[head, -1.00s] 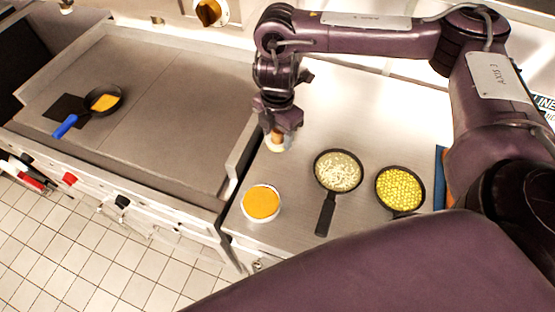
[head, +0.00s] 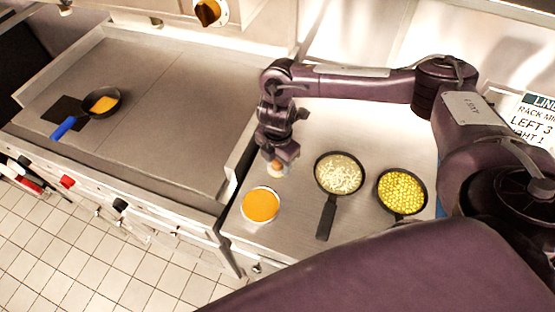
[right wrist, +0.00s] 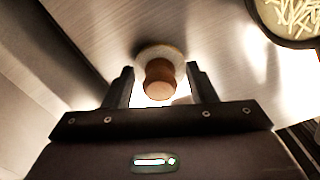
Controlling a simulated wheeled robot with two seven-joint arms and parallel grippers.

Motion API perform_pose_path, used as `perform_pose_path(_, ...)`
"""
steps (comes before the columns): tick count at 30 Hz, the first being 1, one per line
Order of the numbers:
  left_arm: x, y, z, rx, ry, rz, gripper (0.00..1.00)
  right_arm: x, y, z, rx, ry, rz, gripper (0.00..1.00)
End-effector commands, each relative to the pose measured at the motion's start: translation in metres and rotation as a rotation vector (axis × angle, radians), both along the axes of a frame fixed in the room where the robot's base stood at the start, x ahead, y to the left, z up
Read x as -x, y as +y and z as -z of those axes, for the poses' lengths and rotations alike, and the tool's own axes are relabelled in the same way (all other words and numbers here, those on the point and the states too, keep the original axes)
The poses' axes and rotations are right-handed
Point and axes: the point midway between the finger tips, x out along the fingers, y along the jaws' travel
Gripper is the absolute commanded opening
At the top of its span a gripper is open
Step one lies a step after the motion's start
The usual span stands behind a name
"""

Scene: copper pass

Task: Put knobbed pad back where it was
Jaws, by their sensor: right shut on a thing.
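The knobbed pad (right wrist: 163,52) is a pale round pad with a brown wooden knob (right wrist: 159,79), seen in the right wrist view. My right gripper (right wrist: 160,82) is shut on the knob, with a finger on each side. In the head view the pad (head: 276,173) shows as a small pale shape below my right gripper (head: 277,164), just behind the round tin of orange food. The pad is over the steel counter (head: 283,228); whether it touches the counter I cannot tell. My left gripper is not in view.
The round tin of orange food (head: 261,205) stands close in front of the pad. A pan of pale strips (head: 339,174) and a pan of yellow pieces (head: 402,191) stand to the right. A blue-handled pan (head: 101,103) sits on the griddle (head: 150,105) at left.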

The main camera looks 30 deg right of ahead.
Motion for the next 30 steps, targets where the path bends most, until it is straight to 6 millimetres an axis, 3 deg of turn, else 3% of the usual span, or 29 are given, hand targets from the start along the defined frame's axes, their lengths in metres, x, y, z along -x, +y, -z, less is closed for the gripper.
perform_pose_path(4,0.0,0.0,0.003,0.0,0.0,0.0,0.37,0.0,0.0,0.004,0.0,0.001,0.001,0.33)
perform_pose_path(5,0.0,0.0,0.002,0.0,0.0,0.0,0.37,0.0,0.0,0.003,0.0,0.0,0.001,0.54)
perform_pose_path(9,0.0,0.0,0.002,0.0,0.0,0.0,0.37,0.0,0.0,0.003,0.0,0.0,0.0,0.72)
perform_pose_path(17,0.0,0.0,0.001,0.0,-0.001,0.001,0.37,0.0,0.0,0.002,0.0,0.0,0.0,0.73)
perform_pose_path(22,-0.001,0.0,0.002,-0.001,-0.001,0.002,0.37,-0.001,0.001,-0.008,-0.002,-0.003,0.0,0.73)
perform_pose_path(26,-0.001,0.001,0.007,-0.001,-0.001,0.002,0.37,-0.001,0.0,-0.031,-0.002,-0.005,0.0,0.73)
perform_pose_path(30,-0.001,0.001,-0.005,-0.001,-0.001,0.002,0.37,-0.002,0.0,-0.069,0.001,-0.008,-0.002,0.73)
